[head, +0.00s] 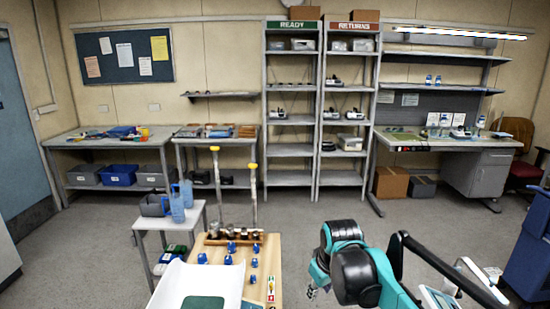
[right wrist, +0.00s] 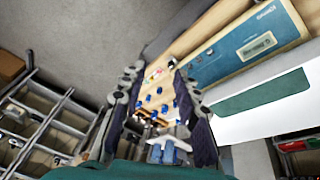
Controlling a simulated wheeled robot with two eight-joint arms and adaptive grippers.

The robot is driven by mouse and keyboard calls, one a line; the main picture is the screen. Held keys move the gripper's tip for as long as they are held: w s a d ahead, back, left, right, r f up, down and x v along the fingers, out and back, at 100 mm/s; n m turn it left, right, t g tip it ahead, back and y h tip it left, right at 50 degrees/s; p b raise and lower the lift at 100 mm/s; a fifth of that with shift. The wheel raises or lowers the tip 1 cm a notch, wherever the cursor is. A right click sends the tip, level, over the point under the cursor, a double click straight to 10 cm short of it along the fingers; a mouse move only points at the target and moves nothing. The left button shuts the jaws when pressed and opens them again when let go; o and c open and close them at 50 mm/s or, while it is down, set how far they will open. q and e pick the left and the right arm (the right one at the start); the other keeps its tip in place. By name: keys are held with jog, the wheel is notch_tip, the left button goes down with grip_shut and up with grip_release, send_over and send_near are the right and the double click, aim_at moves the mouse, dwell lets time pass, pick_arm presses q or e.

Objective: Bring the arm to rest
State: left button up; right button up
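My right arm (head: 350,265), teal and black, is folded at the lower middle right of the head view. Its gripper (head: 312,291) shows only partly, to the right of the wooden board. In the right wrist view the two dark fingers of my right gripper (right wrist: 158,85) stand apart with nothing held between them. Beyond them lies the wooden surface with small blue pieces (right wrist: 152,98). My left arm and left gripper are not in view.
A small side table (head: 150,222) stands left. READY (head: 291,120) and RETURNS (head: 345,175) shelves stand far back. Floor (head: 330,220) between is clear.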

jog(key=s+d+f+m+t, duration=0.1)
jog(key=s+d+f+m, duration=0.1)
jog(key=s, duration=0.4)
jog(key=s+d+f+m+t, duration=0.1)
jog(key=s+d+f+m, duration=0.1)
jog(key=s, duration=0.5)
jog(key=s+d+f+m+t, duration=0.1)
jog(key=s+d+f, duration=0.1)
jog(key=s, duration=0.5)
jog(key=shift+s+f+m, duration=0.15)
jog(key=shift+f+m, duration=0.25)
jog(key=shift+f, duration=0.35)
dwell(2.2)
